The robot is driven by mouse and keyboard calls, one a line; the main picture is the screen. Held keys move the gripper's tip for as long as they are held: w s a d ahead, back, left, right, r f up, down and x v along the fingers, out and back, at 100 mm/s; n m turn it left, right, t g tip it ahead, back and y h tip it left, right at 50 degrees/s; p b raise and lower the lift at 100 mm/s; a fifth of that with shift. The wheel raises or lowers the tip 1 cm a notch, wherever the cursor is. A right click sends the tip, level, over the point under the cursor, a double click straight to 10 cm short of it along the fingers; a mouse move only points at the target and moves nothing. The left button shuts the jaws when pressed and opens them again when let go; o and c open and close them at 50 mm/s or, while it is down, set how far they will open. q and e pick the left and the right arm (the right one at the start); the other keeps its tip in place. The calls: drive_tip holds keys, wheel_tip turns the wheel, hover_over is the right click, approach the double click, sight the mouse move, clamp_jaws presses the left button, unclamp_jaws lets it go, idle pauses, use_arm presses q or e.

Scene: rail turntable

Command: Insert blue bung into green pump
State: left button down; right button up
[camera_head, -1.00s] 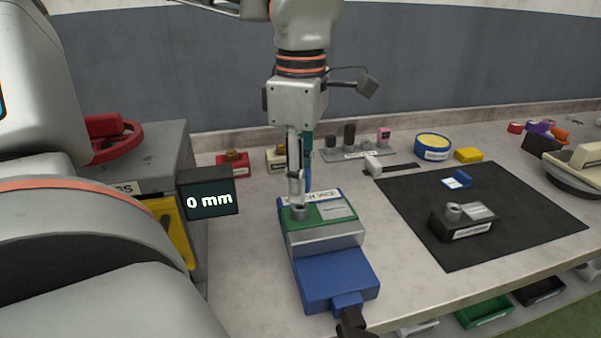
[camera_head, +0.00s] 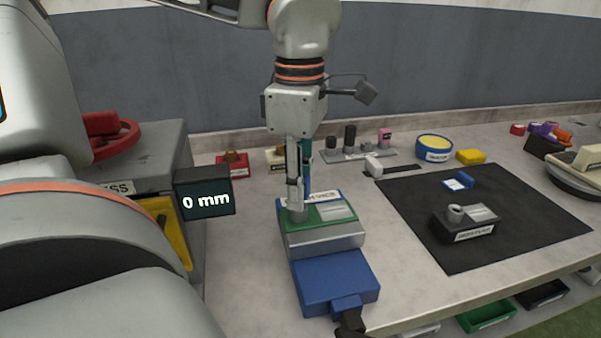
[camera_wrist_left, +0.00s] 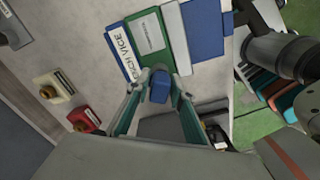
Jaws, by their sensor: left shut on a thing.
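The green pump (camera_head: 337,211) sits in the blue and grey bench vice (camera_head: 335,278), with a short grey port (camera_head: 297,215) at its left end. The pump's green top (camera_wrist_left: 150,35) also shows in the wrist view. My left gripper (camera_head: 297,207) points straight down over the port, its fingertips at the port's rim. It is shut on the blue bung (camera_wrist_left: 160,86), which shows between the fingertips in the wrist view. In the head view the fingers hide the bung. I cannot tell how far it is in the port. My right gripper is not in view.
A black mat (camera_head: 520,215) at the right bears a dark block with a grey port (camera_head: 465,223) and a small blue part (camera_head: 458,181). A display reading 0 mm (camera_head: 206,197) stands left of the vice. Red (camera_head: 233,165) and cream blocks lie behind.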

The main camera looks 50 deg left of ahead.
use_arm(q)
drive_tip(key=shift+f+b, duration=0.5)
drive_tip(key=shift+f, duration=0.6)
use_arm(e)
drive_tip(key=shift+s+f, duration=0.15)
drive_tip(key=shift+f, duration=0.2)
use_arm(q)
drive_tip(key=c, duration=1.7)
unclamp_jaws()
drive_tip(key=shift+r, duration=0.1)
wheel_tip(320, 180, up, 7)
drive_tip(key=shift+r, duration=0.35)
